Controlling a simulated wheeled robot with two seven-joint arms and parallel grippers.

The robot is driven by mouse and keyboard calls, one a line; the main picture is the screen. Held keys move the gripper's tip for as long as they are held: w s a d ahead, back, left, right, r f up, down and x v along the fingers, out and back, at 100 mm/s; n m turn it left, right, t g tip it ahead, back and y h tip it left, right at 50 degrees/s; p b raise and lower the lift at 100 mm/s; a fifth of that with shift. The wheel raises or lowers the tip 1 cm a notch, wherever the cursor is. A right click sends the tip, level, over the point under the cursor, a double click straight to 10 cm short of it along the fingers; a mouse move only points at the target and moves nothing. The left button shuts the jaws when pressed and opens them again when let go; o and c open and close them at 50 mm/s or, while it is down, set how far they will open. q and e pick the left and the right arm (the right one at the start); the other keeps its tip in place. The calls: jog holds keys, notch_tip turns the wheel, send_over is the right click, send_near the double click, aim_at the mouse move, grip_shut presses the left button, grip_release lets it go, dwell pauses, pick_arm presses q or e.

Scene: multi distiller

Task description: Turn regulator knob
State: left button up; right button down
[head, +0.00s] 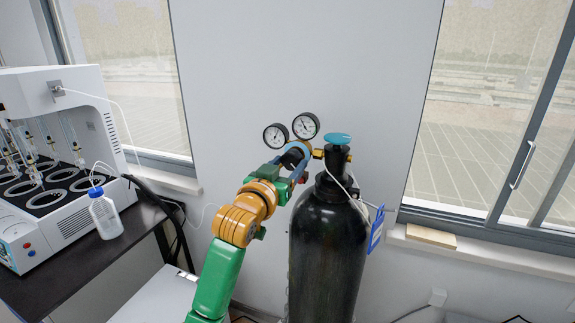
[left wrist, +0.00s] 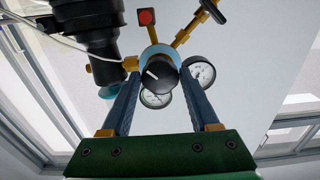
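The regulator's black knob (left wrist: 159,77) with a white mark faces the left wrist camera, on a light blue and brass body. In the head view the regulator (head: 296,152) sits beside the top of the dark gas cylinder (head: 328,240). My left gripper (head: 291,178) reaches up to it from below left. In the left wrist view, the blue fingers of my left gripper (left wrist: 159,84) are apart, one on each side of the knob. I cannot tell whether either finger touches it. My right gripper is not in view.
Two round gauges (head: 290,130) rise above the regulator. A blue handwheel (head: 338,138) tops the cylinder, and a blue tag (head: 376,229) hangs at its right. A white distiller (head: 88,215) and a bottle (head: 106,217) stand on the dark table at left.

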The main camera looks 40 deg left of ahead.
pick_arm(q)
jog(key=c, duration=0.8)
jog(key=shift+m, duration=0.8)
jog(key=o, duration=1.4)
jog(key=shift+c, duration=0.2)
jog(key=shift+s+f+b, duration=0.15)
jog(key=shift+s+b, duration=0.15)
jog(key=shift+s, duration=0.05)
jog(key=b+v, duration=0.2)
jog(key=v, duration=0.4)
jog(key=shift+s, duration=0.2)
